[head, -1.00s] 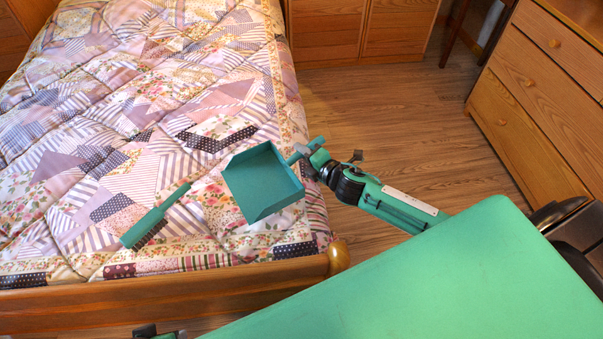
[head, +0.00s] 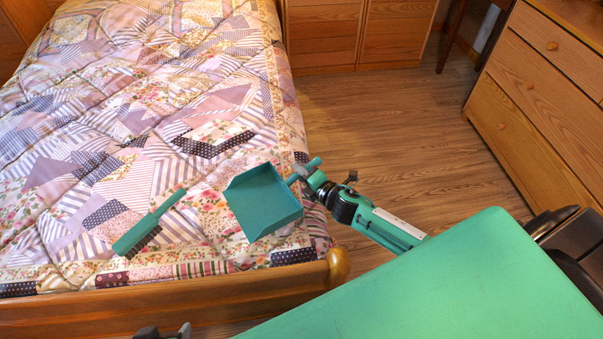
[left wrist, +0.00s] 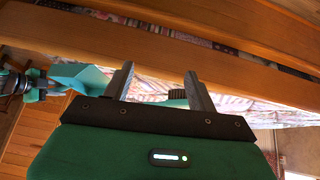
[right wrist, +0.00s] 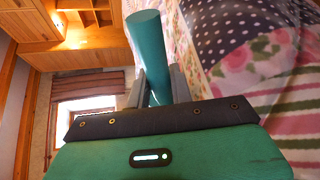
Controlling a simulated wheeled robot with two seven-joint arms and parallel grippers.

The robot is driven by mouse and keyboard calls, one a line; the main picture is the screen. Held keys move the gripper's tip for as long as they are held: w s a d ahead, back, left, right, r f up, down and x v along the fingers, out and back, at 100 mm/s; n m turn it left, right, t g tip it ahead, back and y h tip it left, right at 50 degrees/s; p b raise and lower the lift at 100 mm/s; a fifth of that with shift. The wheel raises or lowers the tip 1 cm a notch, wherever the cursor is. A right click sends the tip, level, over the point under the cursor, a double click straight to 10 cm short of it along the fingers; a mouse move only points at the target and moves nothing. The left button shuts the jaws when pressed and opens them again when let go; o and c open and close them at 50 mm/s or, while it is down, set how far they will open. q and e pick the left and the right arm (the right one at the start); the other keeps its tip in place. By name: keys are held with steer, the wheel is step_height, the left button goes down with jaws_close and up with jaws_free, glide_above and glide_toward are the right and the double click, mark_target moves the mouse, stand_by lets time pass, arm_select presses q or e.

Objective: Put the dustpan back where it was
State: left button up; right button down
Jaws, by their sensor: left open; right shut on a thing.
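The teal dustpan (head: 263,203) is over the near right corner of the bed in the head view, its open pan facing up. I cannot tell whether it touches the quilt. My right gripper (head: 305,175) is shut on its handle; the right wrist view shows the round handle (right wrist: 147,50) between the fingers (right wrist: 156,88). My left gripper (head: 163,332) is low, in front of the bed's footboard, mostly cut off by the picture's edge. In the left wrist view its fingers (left wrist: 160,82) are apart and empty, and the dustpan (left wrist: 82,76) shows beyond at the left.
A teal brush (head: 148,222) lies on the quilt (head: 130,100) left of the dustpan. The wooden footboard (head: 180,302) with a round post (head: 338,265) runs in front. Open floor (head: 420,130) lies right of the bed, with a drawer chest (head: 540,110) beyond.

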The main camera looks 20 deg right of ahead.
steer(key=c, duration=1.2)
jaws_free()
steer(key=shift+c, duration=0.2)
arm_select(q)
steer(key=shift+d, duration=0.15)
arm_select(e)
steer(key=shift+r, duration=0.1)
arm_select(q)
steer(key=shift+s+a+r+g+y+p, duration=0.2)
steer(key=shift+s+a+g+p, duration=0.2)
steer(key=shift+a, duration=0.2)
steer(key=shift+s+a+r+g+y+p, duration=0.2)
steer(key=shift+s+a+g, duration=0.1)
steer(key=shift+s+a, duration=0.25)
arm_select(e)
steer(key=v, duration=1.2)
arm_select(q)
steer(key=shift+w+d+f, duration=0.1)
steer(key=shift+w+d, duration=0.05)
